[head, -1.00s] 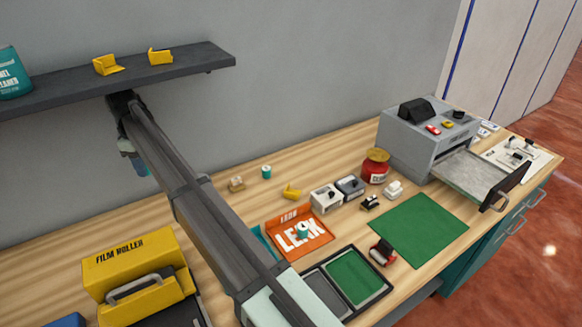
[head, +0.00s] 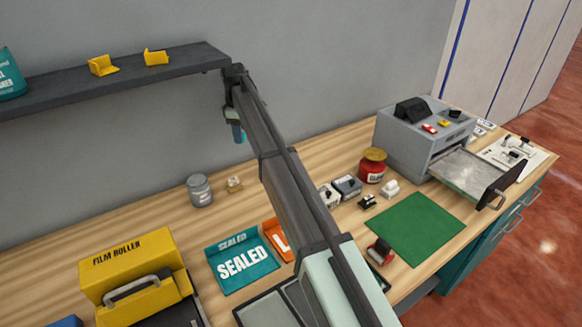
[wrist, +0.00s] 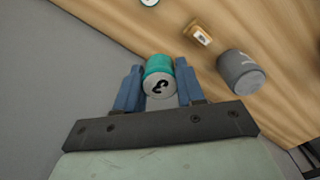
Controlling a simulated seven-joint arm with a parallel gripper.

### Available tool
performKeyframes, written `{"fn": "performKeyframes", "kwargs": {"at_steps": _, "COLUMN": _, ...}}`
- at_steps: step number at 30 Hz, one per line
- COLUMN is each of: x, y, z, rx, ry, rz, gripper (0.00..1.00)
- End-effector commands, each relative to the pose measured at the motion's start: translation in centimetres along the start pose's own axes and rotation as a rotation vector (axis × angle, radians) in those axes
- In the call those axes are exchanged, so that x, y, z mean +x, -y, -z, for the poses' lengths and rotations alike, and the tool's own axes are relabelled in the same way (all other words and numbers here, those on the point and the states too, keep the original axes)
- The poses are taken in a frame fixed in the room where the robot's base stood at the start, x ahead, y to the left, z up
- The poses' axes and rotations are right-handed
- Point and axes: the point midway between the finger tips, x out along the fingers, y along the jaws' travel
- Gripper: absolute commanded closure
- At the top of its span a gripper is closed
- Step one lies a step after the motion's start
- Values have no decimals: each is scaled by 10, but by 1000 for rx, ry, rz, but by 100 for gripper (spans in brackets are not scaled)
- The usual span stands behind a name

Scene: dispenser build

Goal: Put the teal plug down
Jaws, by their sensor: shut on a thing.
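My gripper (head: 238,134) hangs above the back of the workbench, under the right end of the shelf. In the wrist view, its two blue fingers (wrist: 159,88) are shut on a teal plug (wrist: 159,66), whose grey end with a black mark faces the camera. The plug shows only as a small teal bit in the head view (head: 241,138). It is held clear of the bench top. Another small teal and white round piece (wrist: 149,2) lies on the bench at the top edge of the wrist view.
The teal SEALED tray (head: 243,264) and orange LEAK tray (head: 272,233) lie nearer, the latter partly behind my arm. A shelf (head: 130,75) is above. Bare wood surrounds the jar.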

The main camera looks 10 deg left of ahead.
Motion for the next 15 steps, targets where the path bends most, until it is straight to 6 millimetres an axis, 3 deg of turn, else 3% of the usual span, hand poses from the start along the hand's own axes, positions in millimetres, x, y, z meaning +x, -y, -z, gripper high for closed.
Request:
{"fn": "performKeyframes", "kwargs": {"at_steps": 1, "x": 0, "y": -14, "z": -20, "rx": 9, "ry": 0, "rz": 0, "gripper": 94}}
{"fn": "performKeyframes", "kwargs": {"at_steps": 6, "x": 0, "y": -49, "z": -80, "rx": 19, "ry": 0, "rz": 0, "gripper": 94}}
{"fn": "performKeyframes", "kwargs": {"at_steps": 15, "x": 0, "y": -83, "z": -150, "rx": 27, "ry": 0, "rz": 0, "gripper": 94}}
